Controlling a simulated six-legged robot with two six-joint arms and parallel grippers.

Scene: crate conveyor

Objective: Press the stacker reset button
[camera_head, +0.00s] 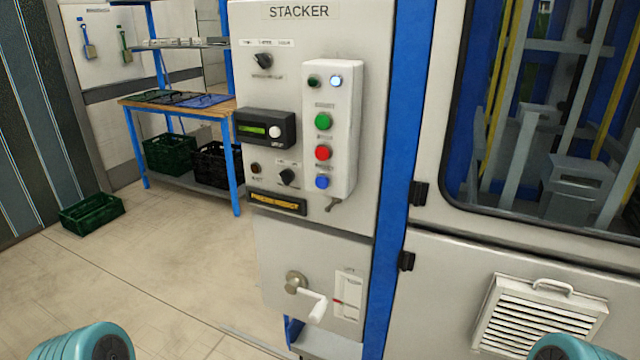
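The grey stacker cabinet (247,75), lettered STACKER at the top, stands in the middle of the view. A white button box (348,110) is on its front. The box carries a green button (323,121), a red button (323,152) and a blue button (322,182) in a column, below a dark round lamp and a lit white one. The small labels are too blurred to read, so I cannot tell from them which button is reset. Nothing touches the buttons. Only teal parts of my arms show at the lower left and lower right corners; neither gripper is in view.
A display unit (265,128), rotary knobs and a crank handle (316,305) are on the cabinet. A windowed machine panel (455,255) with a vent (540,320) stands to the right. A workbench (180,110) and green crate (92,214) are at the back left.

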